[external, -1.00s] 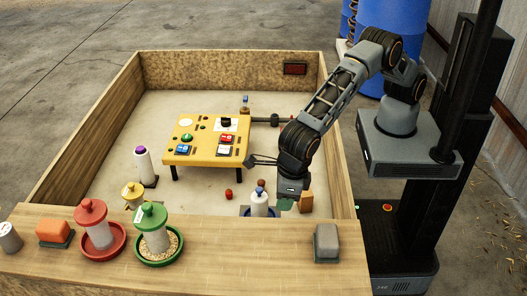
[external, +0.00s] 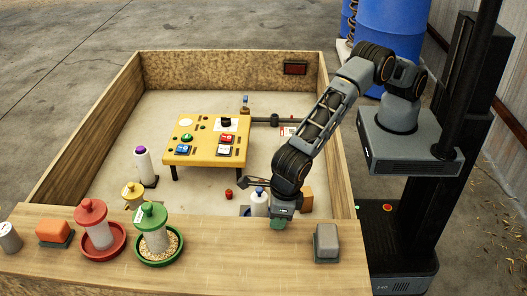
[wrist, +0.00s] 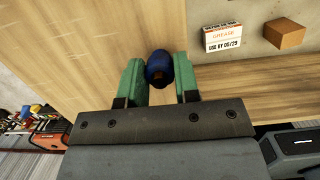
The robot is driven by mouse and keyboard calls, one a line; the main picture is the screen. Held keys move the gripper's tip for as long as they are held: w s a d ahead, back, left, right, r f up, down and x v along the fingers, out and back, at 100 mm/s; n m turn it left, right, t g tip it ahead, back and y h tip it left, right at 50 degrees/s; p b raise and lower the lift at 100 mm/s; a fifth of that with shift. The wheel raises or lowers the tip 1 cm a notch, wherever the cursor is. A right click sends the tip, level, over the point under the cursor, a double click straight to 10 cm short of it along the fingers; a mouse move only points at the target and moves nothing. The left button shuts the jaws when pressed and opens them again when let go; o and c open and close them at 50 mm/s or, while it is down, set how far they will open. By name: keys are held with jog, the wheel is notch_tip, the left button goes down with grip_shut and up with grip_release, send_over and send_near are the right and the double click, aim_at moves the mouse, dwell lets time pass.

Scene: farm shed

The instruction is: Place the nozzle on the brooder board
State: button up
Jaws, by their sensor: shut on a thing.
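The brooder board (external: 209,148) is a yellow raised panel on dark legs, standing in the middle of the pen, with buttons, coloured pads and a black knob on top. My gripper (external: 279,223) is over the wooden front ledge, to the right of and nearer than the board. That piece cannot be made out in the external view.
The ledge (external: 210,268) bears a red feeder (external: 97,232), a green feeder (external: 152,228) and a grey block (external: 326,242). A white bottle (external: 258,203) stands behind my gripper.

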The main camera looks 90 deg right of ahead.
jog(key=shift+f, duration=0.2)
jog(key=o, duration=0.9)
jog(key=shift+r, duration=0.1)
notch_tip(320, 180, up, 12)
jog(key=s, duration=0.2)
jog(key=w+d+r+m, duration=0.2)
jog(key=d+r+m, duration=0.25)
jog(key=d, duration=0.35)
jog(key=w+d+r+m, duration=0.1)
jog(key=d+r+m, duration=0.3)
jog(key=d+m, duration=0.3)
jog(key=s+d+r+m, duration=0.1)
jog(key=s+d+m, duration=0.2)
jog(key=d+m, duration=0.3)
jog(key=s+d+r+m+t, duration=0.1)
jog(key=s+d+m, duration=0.2)
jog(key=d, duration=0.5)
jog(key=s+d+r+m, duration=0.1)
jog(key=s+d+m, duration=0.2)
jog(key=d+m, duration=0.3)
jog(key=s+d+f+m+t, duration=0.1)
jog(key=s+d+f+m, duration=0.2)
jog(key=s+d+m, duration=0.5)
jog(key=shift+s+d+f+m+b, duration=0.35)
jog(key=shift+s+d+m+b, duration=0.1)
jog(key=shift+m, duration=0.3)
